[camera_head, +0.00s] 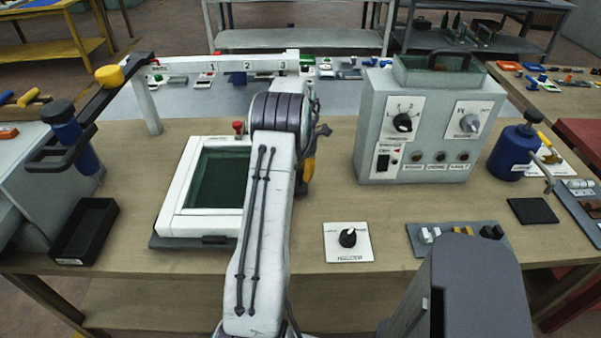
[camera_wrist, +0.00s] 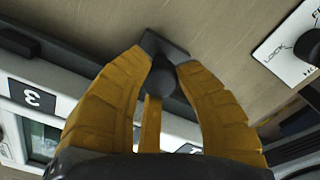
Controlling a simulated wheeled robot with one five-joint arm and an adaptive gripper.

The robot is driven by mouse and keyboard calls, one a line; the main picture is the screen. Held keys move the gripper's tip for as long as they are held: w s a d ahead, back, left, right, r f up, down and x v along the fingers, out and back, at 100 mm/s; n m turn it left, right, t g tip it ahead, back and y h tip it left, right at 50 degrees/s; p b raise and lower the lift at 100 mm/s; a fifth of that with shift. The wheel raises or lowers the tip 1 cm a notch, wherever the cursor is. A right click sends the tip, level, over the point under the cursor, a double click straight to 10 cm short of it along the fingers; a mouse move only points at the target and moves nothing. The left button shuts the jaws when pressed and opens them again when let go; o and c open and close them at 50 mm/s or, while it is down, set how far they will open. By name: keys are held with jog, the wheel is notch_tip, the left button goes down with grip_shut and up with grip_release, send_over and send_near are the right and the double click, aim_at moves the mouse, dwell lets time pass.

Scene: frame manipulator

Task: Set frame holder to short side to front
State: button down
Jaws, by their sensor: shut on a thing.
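The frame holder (camera_head: 205,228), a white rectangular frame around a dark green panel, lies flat on a dark grey base left of my arm. Its near edge faces me; its right part is hidden behind my arm, so I cannot tell which side is longer. A red knob stands at its back edge. My gripper shows mostly hidden behind my arm in the head view (camera_head: 309,165). In the wrist view its yellow fingers (camera_wrist: 166,62) are closed around a dark grey knob-like handle (camera_wrist: 165,82). What the handle belongs to is not clear.
A knob panel (camera_head: 335,255) lies right of my arm, and a grey control box (camera_head: 375,130) stands behind it. A black tray (camera_head: 77,244) and a blue-and-black stand are at left. A white rail numbered 1 to 3 (camera_head: 180,65) runs along the back.

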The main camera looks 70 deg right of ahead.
jog(key=shift+d, duration=0.1)
jog(key=c, duration=0.9)
grip_release()
jog(key=shift+d, duration=0.1)
jog(key=shift+o, duration=0.2)
notch_tip(320, 180, up, 12)
dwell(0.4)
